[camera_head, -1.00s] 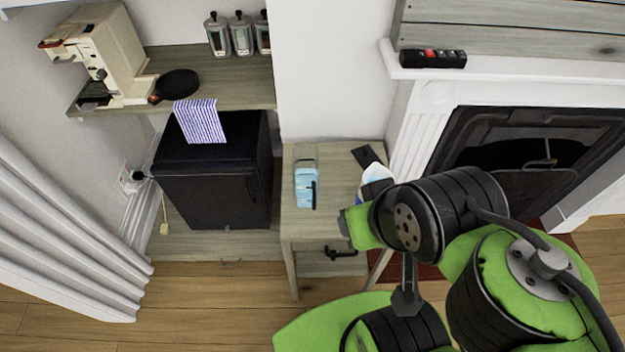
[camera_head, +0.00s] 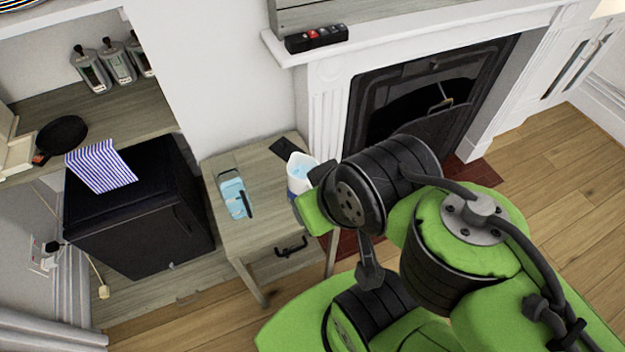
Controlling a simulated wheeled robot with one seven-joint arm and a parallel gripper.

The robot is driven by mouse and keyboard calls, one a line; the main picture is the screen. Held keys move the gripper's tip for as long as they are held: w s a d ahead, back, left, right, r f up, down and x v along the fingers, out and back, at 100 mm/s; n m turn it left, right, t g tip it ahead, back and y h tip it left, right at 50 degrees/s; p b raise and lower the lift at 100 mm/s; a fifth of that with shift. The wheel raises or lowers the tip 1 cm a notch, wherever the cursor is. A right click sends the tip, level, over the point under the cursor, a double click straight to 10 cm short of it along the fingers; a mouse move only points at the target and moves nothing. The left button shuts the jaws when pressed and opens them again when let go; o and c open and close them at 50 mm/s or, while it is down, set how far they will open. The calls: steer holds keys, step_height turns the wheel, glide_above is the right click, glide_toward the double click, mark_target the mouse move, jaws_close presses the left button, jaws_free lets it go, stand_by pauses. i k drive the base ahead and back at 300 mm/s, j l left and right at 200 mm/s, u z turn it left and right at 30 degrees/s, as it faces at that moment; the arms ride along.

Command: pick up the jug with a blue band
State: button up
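A white jug (camera_head: 294,178) with light blue inside and a darker blue patch low on its side stands at the right side of the small wooden table (camera_head: 262,212). The patch looks like part of a blue band. My arm covers its lower right part. My arm's links fill the lower right of the view, in front of the table. My gripper does not show.
A light blue container with a dark handle (camera_head: 233,196) is on the table, left of the jug. A flat black object (camera_head: 285,148) lies behind the jug. A black fridge (camera_head: 137,215) stands left, the fireplace (camera_head: 415,95) right. Wooden floor is open at far right.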

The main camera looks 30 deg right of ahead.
mark_target(298, 182)
steer(key=z, duration=0.45)
steer(key=l+u, duration=0.25)
steer(key=u, duration=0.2)
steer(key=l+u, duration=0.25)
steer(key=u, duration=0.15)
steer(key=l+u, duration=0.25)
steer(key=u, duration=0.2)
steer(key=k+l+u, duration=0.1)
steer(key=u, duration=0.35)
steer(key=k+l+u, duration=0.15)
steer(key=u, duration=0.3)
steer(key=k+l+u, duration=0.15)
steer(key=u, duration=0.25)
steer(key=l, duration=0.1)
